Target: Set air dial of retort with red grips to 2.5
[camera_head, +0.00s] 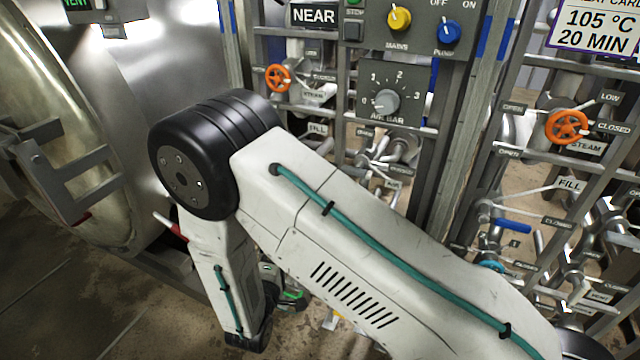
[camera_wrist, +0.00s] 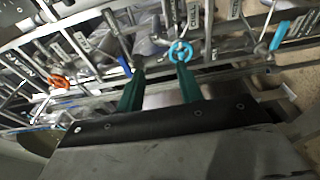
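The air dial (camera_head: 387,101) is a grey knob on a dark panel marked AIR BAR, with a scale from 0 to 3.
Above the dial are a yellow MAINS knob (camera_head: 398,18) and a blue PUMP knob (camera_head: 447,31). Orange valve wheels (camera_head: 278,78) (camera_head: 567,126) sit on either side. In the wrist view a teal valve wheel (camera_wrist: 180,52) and a blue lever (camera_wrist: 124,65) lie near the fingers.

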